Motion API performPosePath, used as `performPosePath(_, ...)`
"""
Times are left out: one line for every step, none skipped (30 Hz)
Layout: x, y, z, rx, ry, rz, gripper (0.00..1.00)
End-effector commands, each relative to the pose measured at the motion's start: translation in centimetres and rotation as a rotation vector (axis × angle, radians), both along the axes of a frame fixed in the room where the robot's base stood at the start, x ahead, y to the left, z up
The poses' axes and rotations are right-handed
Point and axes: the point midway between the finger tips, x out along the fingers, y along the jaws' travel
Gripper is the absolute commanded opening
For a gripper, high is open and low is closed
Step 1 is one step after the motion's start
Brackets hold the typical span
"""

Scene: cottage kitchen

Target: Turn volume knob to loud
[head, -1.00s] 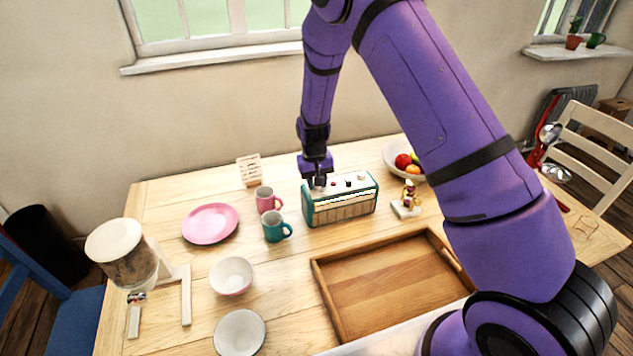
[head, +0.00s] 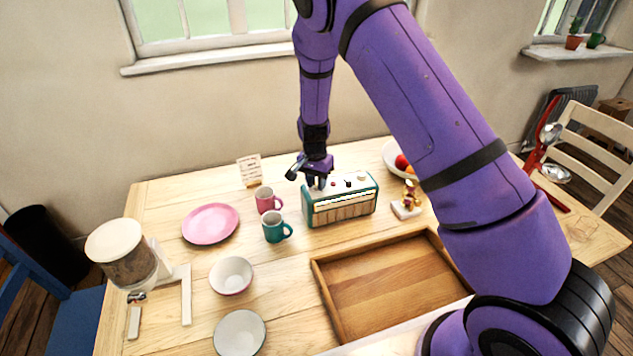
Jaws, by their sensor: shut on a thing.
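A teal and cream radio (head: 341,207) stands on the wooden table, with small knobs on its top. A red knob, a black knob (head: 348,183) and a cream knob (head: 362,178) show to the right of my gripper. My gripper (head: 317,186) points down at the left end of the radio's top. Its fingers are shut on a knob there, which they mostly hide. I cannot read any markings around the knobs.
A pink mug (head: 267,199) and a teal mug (head: 274,229) stand close left of the radio. A small figurine (head: 408,204) and a fruit bowl (head: 396,158) are to its right. A wooden tray (head: 388,286) lies in front. A small card (head: 249,169) stands behind left.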

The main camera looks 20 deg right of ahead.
Motion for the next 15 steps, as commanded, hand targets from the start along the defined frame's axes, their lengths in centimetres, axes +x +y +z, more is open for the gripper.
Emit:
performPosePath(0.0, 0.01, 0.02, 0.0, 0.0, -0.014, 0.04)
performPosePath(0.0, 0.01, 0.02, 0.001, 0.001, -0.021, 0.04)
performPosePath(-0.01, 0.01, 0.02, 0.0, 0.0, -0.03, 0.04)
performPosePath(-0.01, 0.01, 0.02, 0.001, 0.001, -0.036, 0.04)
performPosePath(-0.01, 0.01, 0.02, 0.001, 0.001, -0.041, 0.04)
performPosePath(-0.01, 0.01, 0.02, 0.0, 0.0, -0.046, 0.04)
performPosePath(0.0, 0.01, 0.02, 0.0, 0.0, -0.049, 0.04)
performPosePath(0.01, 0.01, 0.02, 0.0, 0.0, -0.052, 0.04)
performPosePath(0.01, 0.01, 0.02, 0.001, 0.001, -0.054, 0.04)
performPosePath(0.01, 0.01, 0.02, 0.001, 0.001, -0.055, 0.04)
performPosePath(0.01, 0.01, 0.02, 0.001, 0.001, -0.056, 0.04)
performPosePath(0.01, 0.01, 0.02, 0.001, 0.001, -0.056, 0.04)
performPosePath(0.01, 0.01, 0.02, 0.0, 0.0, -0.056, 0.04)
performPosePath(0.01, 0.01, 0.02, 0.0, 0.0, -0.056, 0.04)
performPosePath(0.01, 0.01, 0.02, 0.0, 0.0, -0.056, 0.04)
